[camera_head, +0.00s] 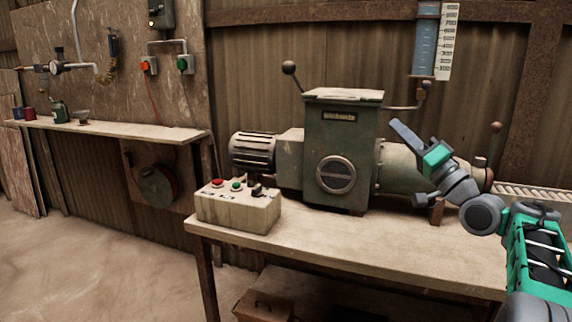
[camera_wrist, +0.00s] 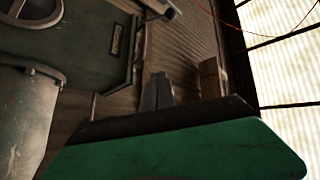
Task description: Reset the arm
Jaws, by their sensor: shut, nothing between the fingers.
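My arm comes in from the right edge in the head view. My gripper (camera_head: 397,127) is raised in front of the machine's right part, pointing up and to the left. Its grey fingers are together with nothing between them. In the wrist view my gripper (camera_wrist: 158,78) shows its fingers close together above the green housing, apart from any object. The green press machine (camera_head: 341,135) stands on the workbench, left of my gripper. In the wrist view the machine (camera_wrist: 85,40) fills the left side, tilted.
A control box (camera_head: 238,205) with buttons sits at the front left of the workbench (camera_head: 340,240). A lever with a round knob (camera_head: 289,68) rises behind the machine. A graduated blue tube (camera_head: 425,40) hangs on the back wall. A shelf (camera_head: 120,130) runs along the left wall.

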